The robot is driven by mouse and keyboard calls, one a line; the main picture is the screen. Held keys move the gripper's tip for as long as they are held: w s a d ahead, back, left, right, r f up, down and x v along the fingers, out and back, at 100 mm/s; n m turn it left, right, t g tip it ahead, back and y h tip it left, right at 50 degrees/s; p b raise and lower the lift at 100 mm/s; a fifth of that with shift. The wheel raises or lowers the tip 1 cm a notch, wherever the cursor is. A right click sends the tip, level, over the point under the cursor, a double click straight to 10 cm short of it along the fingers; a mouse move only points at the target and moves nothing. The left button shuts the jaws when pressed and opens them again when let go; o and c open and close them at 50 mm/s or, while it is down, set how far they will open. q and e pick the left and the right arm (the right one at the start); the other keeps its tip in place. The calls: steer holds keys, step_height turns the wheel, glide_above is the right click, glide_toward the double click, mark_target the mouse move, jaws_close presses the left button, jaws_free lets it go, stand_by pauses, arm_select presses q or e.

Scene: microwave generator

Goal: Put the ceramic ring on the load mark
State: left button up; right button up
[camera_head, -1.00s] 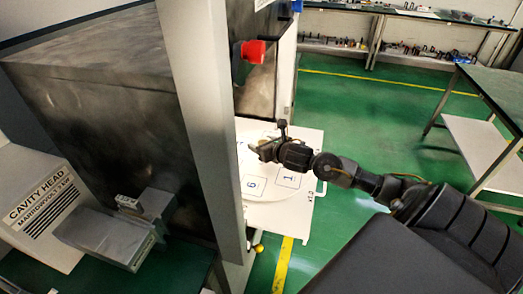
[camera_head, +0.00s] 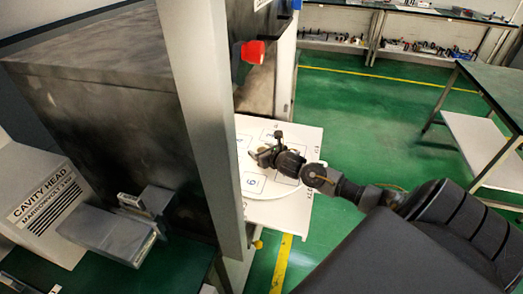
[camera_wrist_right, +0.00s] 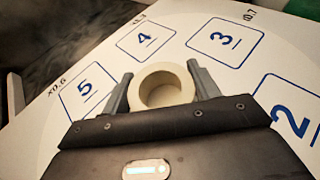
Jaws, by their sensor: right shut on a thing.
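My right gripper (camera_head: 258,155) is over the white numbered plate (camera_head: 297,213) in the head view. In the right wrist view, its two fingers (camera_wrist_right: 161,84) are shut on the cream ceramic ring (camera_wrist_right: 162,87), one on each side. The ring's opening faces the camera. The plate there shows blue-framed marks 5 (camera_wrist_right: 86,92), 4 (camera_wrist_right: 145,40), 3 (camera_wrist_right: 219,42) and 2 (camera_wrist_right: 293,115). Which one is the load mark, I cannot tell. Whether the ring touches the plate is unclear. Mark 6 (camera_head: 252,182) shows below the gripper in the head view. My left gripper is not in view.
A grey post (camera_head: 205,120) and the dark cavity housing (camera_head: 95,95) stand left of the plate. A red button (camera_head: 252,51) sticks out above it. A green-topped bench (camera_head: 490,90) is at right, with open green floor (camera_head: 375,125) between.

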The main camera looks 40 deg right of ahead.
steer(key=shift+f, duration=0.2)
steer(key=o, duration=1.1)
steer(key=shift+c, duration=0.2)
steer(key=shift+r, duration=0.1)
